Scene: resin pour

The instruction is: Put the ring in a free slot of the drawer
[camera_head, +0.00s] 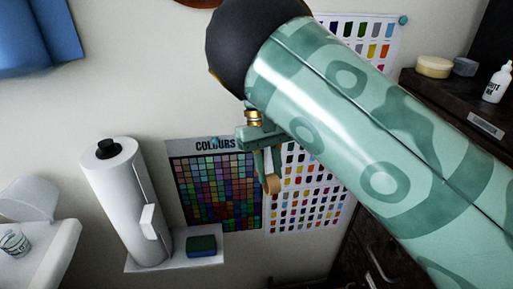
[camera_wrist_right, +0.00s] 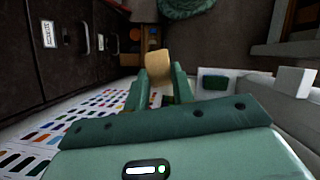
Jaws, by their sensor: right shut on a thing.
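My right gripper (camera_head: 266,170) hangs in front of the colour charts on the wall. It is shut on a small tan ring (camera_head: 272,184). In the right wrist view the ring (camera_wrist_right: 154,65) stands up between the two green fingertips (camera_wrist_right: 157,84) and looks like a tan block from this angle. Dark drawer fronts (camera_wrist_right: 75,38) with handles and white labels fill the left of that view. No drawer slots can be made out. My left gripper is in neither view.
A colour poster (camera_head: 215,185) hangs behind my right gripper. A dark cabinet (camera_head: 480,124) with a bottle (camera_head: 497,82) stands at the right, partly behind my arm.

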